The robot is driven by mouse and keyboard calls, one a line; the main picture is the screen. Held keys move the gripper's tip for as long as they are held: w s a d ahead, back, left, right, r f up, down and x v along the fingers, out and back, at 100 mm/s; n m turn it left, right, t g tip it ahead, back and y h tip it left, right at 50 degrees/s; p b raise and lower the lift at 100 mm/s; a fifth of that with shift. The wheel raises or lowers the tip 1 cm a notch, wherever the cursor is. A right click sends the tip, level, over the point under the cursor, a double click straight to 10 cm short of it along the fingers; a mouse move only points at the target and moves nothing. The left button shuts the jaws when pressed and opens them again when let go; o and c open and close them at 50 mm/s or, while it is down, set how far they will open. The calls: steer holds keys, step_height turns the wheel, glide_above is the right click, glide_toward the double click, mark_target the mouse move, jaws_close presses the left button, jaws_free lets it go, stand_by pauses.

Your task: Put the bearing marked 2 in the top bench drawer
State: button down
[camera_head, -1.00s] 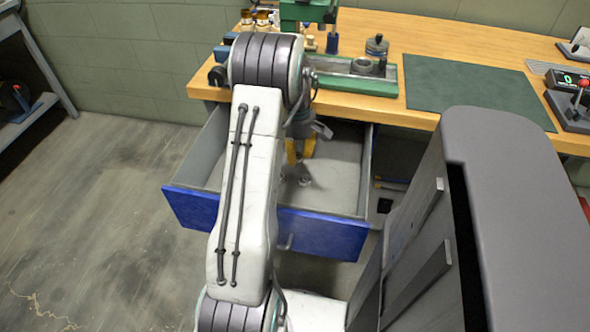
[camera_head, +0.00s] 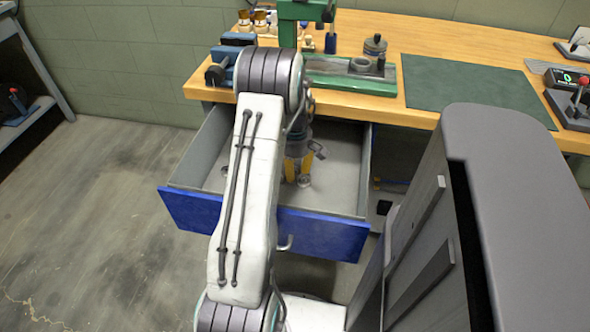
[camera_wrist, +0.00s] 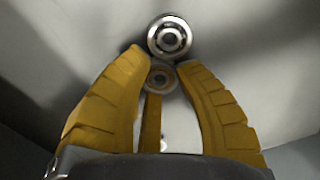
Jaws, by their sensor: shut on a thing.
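My gripper (camera_head: 298,172) is low inside the open top bench drawer (camera_head: 322,232), with its yellow fingertips near the drawer floor. In the wrist view the gripper (camera_wrist: 160,66) is shut on a small round bearing (camera_wrist: 160,78), which sits between the fingers and is partly hidden by them. A second, shiny bearing (camera_wrist: 170,37) lies just beyond the fingertips, close to the held one; I cannot tell whether they touch. It also shows in the head view (camera_head: 304,181) beside the fingertips. No number is readable on either bearing.
The drawer has a blue front and grey inside, with bare floor to the right. The wooden bench (camera_head: 430,30) above carries a blue vise (camera_head: 228,62), a green press (camera_head: 300,12) and a green mat (camera_head: 475,90).

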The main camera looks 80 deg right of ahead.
mark_target(295, 170)
steer(key=shift+f, duration=0.2)
steer(key=c, duration=1)
jaws_free()
steer(key=shift+r, duration=0.1)
steer(key=shift+o, duration=0.2)
step_height(295, 170, up, 12)
steer(key=p, duration=0.3)
steer(key=shift+d+r, duration=0.15)
